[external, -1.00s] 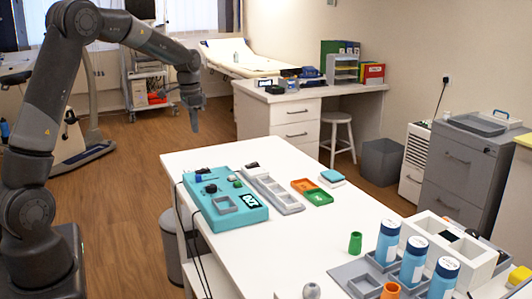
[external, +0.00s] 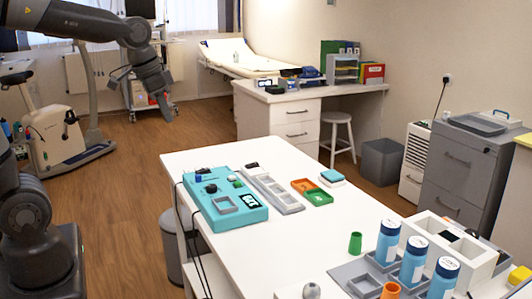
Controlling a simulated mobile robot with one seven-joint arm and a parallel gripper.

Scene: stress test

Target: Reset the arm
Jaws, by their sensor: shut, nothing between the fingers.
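My gripper (external: 168,112) hangs at the upper left in the external view, at the end of my dark grey arm. It points down and is beyond the far left corner of the white table (external: 325,232), over open floor. The fingers are shut and hold nothing. My arm runs in from the left edge of the view, and part of it lies outside the picture.
On the table are a teal device (external: 226,200), a grey tray (external: 272,190), orange and green trays (external: 318,197), a green cup (external: 355,242) and several blue bottles (external: 413,260). An exercise bike (external: 55,130) and a cart (external: 147,88) stand behind my arm. Wooden floor is free left of the table.

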